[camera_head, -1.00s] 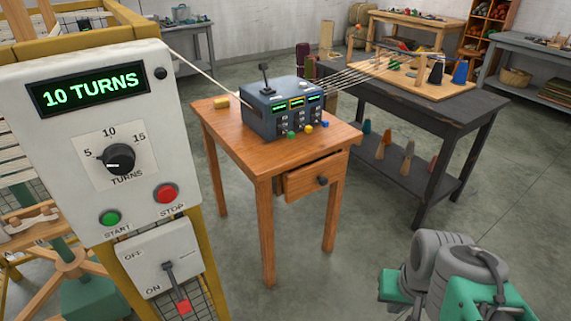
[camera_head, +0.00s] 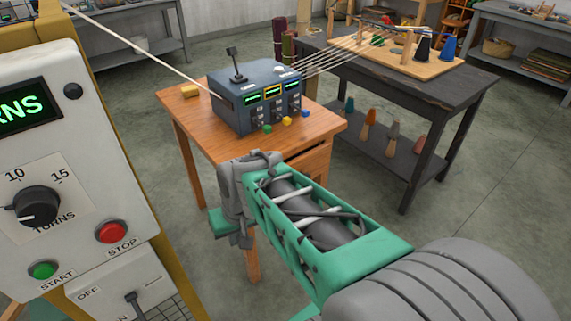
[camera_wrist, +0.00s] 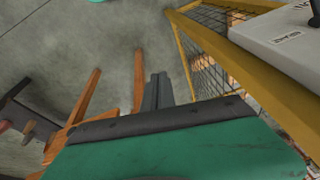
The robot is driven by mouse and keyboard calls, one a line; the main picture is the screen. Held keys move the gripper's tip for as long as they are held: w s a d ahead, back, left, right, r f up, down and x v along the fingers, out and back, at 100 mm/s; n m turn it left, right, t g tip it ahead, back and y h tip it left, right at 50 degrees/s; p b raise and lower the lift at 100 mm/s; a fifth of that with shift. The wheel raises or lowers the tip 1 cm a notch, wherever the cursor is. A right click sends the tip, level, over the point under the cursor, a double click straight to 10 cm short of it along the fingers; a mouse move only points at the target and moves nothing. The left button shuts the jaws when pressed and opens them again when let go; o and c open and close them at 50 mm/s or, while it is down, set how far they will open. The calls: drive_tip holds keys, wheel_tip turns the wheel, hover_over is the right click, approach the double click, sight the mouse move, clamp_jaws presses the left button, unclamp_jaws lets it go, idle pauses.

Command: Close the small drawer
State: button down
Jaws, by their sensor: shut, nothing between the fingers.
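The small wooden drawer (camera_head: 314,163) is under the top of the orange-brown table (camera_head: 190,120) in the head view. A dark gap shows above the visible part of its front. My arm covers most of the drawer and its knob, so I cannot tell how far out it stands. My gripper (camera_head: 243,241) hangs in front of the table, left of the drawer in the picture and partly hidden by my wrist. In the wrist view my gripper (camera_wrist: 158,84) shows two dark fingers together, with nothing between them. Table legs (camera_wrist: 138,78) are beyond them.
A grey control box (camera_head: 240,110) with a lever stands on the table, and taut yarns run from it to a dark bench (camera_head: 455,90). A white turns panel (camera_head: 75,200) on a yellow frame is close at left. Floor (camera_head: 480,190) at right is clear.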

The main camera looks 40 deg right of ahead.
drive_tip(key=w+d+f+m+t+y+p, duration=0.1)
drive_tip(key=w+d+f+m+t+y, duration=0.2)
drive_tip(key=w+d, duration=0.6)
drive_tip(key=m+t+h+p, duration=0.2)
drive_tip(key=m+t+h, duration=0.2)
drive_tip(key=m+t, duration=0.7)
approach(303, 166)
drive_tip(key=w, duration=0.2)
drive_tip(key=w+m+g, duration=0.1)
drive_tip(key=w, duration=0.1)
drive_tip(key=w+m+g, duration=0.1)
drive_tip(key=w, duration=0.1)
drive_tip(key=shift+w+d, duration=0.1)
drive_tip(key=shift+d, duration=0.15)
drive_tip(key=shift+w+f, duration=0.1)
drive_tip(key=shift+w, duration=0.1)
drive_tip(key=shift+w, duration=0.1)
